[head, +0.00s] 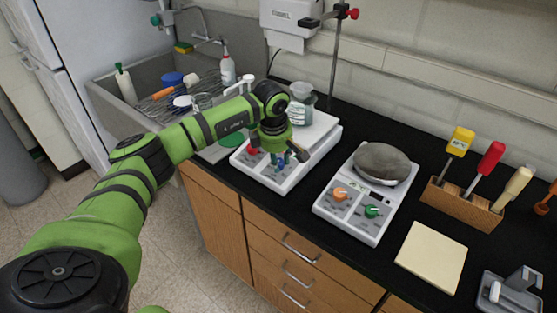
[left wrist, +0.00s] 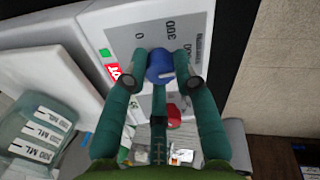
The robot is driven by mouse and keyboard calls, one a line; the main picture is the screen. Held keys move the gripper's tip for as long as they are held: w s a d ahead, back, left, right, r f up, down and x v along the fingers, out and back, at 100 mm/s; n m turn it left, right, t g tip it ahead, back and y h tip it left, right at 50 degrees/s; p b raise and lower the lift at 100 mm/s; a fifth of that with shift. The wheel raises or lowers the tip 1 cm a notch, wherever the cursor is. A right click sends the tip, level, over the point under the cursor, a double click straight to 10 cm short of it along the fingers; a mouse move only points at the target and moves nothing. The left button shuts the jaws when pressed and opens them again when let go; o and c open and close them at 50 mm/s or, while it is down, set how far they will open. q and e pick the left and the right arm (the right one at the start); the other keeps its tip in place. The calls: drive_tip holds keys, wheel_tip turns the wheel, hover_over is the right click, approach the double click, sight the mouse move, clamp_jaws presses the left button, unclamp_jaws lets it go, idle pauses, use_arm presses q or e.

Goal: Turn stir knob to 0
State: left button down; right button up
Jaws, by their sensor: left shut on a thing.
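The white stirring hotplate (head: 310,163) on the left of the bench has a red knob (head: 252,150) and a blue knob (head: 281,163) on its front panel. My left gripper (head: 284,159) reaches down over this panel. In the left wrist view its teal fingers are closed around the blue knob (left wrist: 160,64), and the red knob (left wrist: 173,116) lies behind them. Panel markings "0" and "300" show near the blue knob. I cannot make out the knob's pointer. Which knob is for stirring cannot be read. My right gripper is not in view.
A beaker (head: 301,110) stands on the left hotplate. A second hotplate (head: 349,220) with orange and green knobs carries a grey rounded piece (head: 382,164). A wooden tool holder (head: 460,205) and a cream pad (head: 431,257) are further right. A sink (head: 150,65) is behind my arm.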

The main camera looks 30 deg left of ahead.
use_arm(q)
drive_tip(key=shift+f+n+b, duration=0.2)
drive_tip(key=shift+n+b, duration=0.5)
drive_tip(key=shift+n, duration=0.4)
drive_tip(key=n+b, duration=0.1)
drive_tip(key=n, duration=0.1)
drive_tip(key=shift+d+n, duration=0.1)
drive_tip(key=shift+n, duration=0.3)
drive_tip(key=n+b, duration=0.1)
drive_tip(key=n, duration=0.1)
drive_tip(key=shift+n, duration=0.3)
drive_tip(key=n+b, duration=0.1)
drive_tip(key=n, duration=0.2)
drive_tip(key=shift+r+n+g, duration=0.1)
drive_tip(key=shift+n+g, duration=0.2)
drive_tip(key=n+b, duration=0.1)
drive_tip(key=n, duration=0.5)
drive_tip(key=shift+h, duration=0.4)
drive_tip(key=n, duration=0.5)
drive_tip(key=shift+a+r+n+b, duration=0.1)
drive_tip(key=shift+a+n+b, duration=0.1)
drive_tip(key=shift+n+b, duration=0.15)
drive_tip(key=shift+n, duration=0.25)
drive_tip(key=c, duration=1)
unclamp_jaws()
drive_tip(key=shift+w, duration=0.1)
